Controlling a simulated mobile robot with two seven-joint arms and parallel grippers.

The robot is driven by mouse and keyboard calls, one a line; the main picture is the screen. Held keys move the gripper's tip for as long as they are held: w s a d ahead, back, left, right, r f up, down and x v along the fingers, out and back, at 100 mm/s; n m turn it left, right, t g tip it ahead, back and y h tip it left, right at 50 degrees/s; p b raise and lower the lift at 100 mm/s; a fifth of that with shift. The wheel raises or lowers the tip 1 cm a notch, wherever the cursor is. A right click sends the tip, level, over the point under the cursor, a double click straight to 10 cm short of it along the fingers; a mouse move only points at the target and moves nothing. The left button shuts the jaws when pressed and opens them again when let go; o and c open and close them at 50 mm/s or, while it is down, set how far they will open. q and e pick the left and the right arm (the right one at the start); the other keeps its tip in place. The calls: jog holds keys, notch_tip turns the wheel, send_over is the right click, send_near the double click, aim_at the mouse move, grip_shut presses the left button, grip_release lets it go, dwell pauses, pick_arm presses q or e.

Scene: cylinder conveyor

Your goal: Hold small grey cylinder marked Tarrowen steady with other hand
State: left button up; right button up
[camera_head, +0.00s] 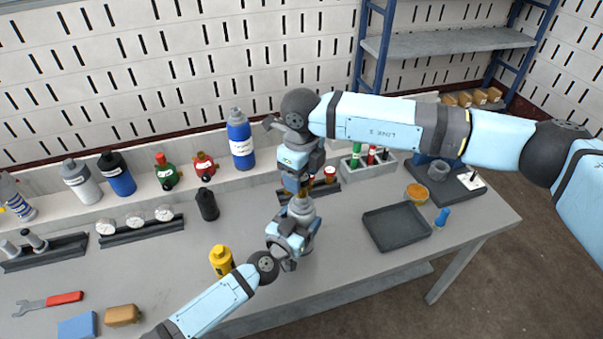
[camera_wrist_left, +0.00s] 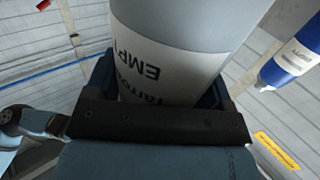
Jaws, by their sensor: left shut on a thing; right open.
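In the left wrist view the grey cylinder (camera_wrist_left: 185,28) fills the middle, with a white label reading "Tarro..." and "EMPT...", partly cut off. My left gripper (camera_head: 299,226) is shut on its side, with the fingers (camera_wrist_left: 160,95) on either side of it in the wrist view. My right gripper (camera_head: 295,188) is open, pointing down just above the cylinder's top. I cannot tell whether it touches the cylinder.
A yellow bottle (camera_head: 221,261) and a black bottle (camera_head: 207,204) stand to the left. A blue cylinder (camera_head: 240,141) stands behind on the ledge. A dark tray (camera_head: 396,226) lies to the right, near an orange-topped jar (camera_head: 417,193). The bench front-left holds a wrench (camera_head: 48,303) and blocks.

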jog(key=shift+m, duration=0.3)
jog(key=m, duration=0.6)
jog(key=shift+f, duration=0.1)
jog(key=shift+f, duration=1.2)
